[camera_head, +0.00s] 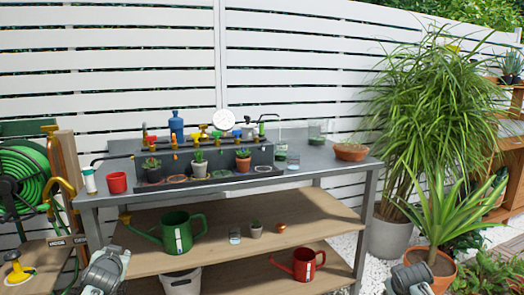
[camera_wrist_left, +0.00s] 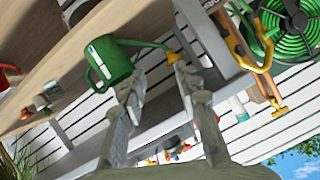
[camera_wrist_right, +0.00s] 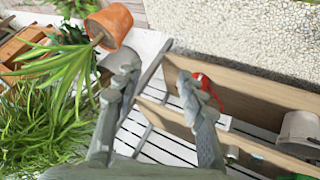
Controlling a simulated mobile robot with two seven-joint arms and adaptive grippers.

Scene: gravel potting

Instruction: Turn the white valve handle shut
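I cannot make out a white valve handle for certain in any view. A yellow curved tap (camera_head: 62,190) rises by a wooden post at the far left, above small label plates (camera_head: 57,243); it also shows in the left wrist view (camera_wrist_left: 262,60). A yellow-topped fitting (camera_head: 18,270) sits lower left. My left gripper (camera_head: 104,268) is low in front of the bench, right of the tap and apart from it; its fingers are spread and empty in the left wrist view (camera_wrist_left: 158,78). My right gripper (camera_head: 410,278) is low at right, also spread and empty in its wrist view (camera_wrist_right: 156,72).
The grey bench (camera_head: 310,175) carries a dark planter rack (camera_head: 215,158), a white round dial (camera_head: 223,121) and a red cup (camera_head: 117,182). Green (camera_head: 180,232) and red (camera_head: 302,264) watering cans stand on wooden shelves. A green hose reel (camera_head: 22,175) is left; potted plants (camera_head: 432,262) stand right.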

